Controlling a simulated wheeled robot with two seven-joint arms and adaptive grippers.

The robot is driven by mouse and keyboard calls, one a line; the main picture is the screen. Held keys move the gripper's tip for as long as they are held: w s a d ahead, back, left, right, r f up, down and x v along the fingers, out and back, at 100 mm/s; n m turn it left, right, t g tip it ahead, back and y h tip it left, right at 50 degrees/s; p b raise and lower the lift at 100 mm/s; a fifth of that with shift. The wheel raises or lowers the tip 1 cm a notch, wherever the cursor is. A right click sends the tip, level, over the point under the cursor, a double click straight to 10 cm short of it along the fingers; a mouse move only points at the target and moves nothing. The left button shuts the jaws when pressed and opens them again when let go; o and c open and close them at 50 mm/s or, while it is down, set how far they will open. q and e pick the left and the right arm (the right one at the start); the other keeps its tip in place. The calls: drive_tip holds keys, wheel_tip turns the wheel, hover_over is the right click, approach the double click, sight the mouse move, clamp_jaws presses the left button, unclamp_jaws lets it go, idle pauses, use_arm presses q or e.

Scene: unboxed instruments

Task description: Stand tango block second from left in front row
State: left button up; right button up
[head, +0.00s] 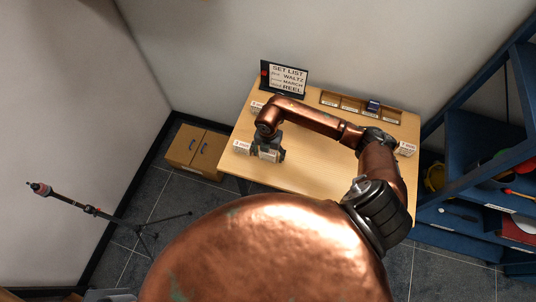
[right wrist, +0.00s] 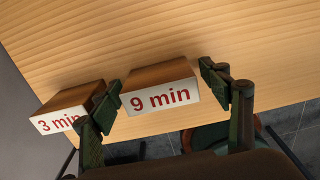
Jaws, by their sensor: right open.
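Several small wooden blocks with white faces stand on the wooden table (head: 310,178). In the right wrist view a block marked "9 min" (right wrist: 160,98) lies between the fingers of my right gripper (right wrist: 160,80), which is open, one finger on each side. A block marked "3 min" (right wrist: 66,108) is just left of it, partly behind the left finger. In the head view my right gripper (head: 268,150) is low over the table's front left, with a 3 min block (head: 241,147) beside it. I cannot tell which block is tango. My left gripper is not in view.
A black set list sign (head: 284,78) stands at the back left. A wooden tray (head: 342,100) with labelled slots lies at the back, with a blue item (head: 373,105). Another block (head: 407,148) is at the right edge. Blue shelves (head: 465,140) stand right.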

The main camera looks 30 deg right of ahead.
wheel_tip(320, 180, up, 11)
drive_tip(key=shift+f, duration=0.1)
drive_tip(key=shift+r, duration=0.75)
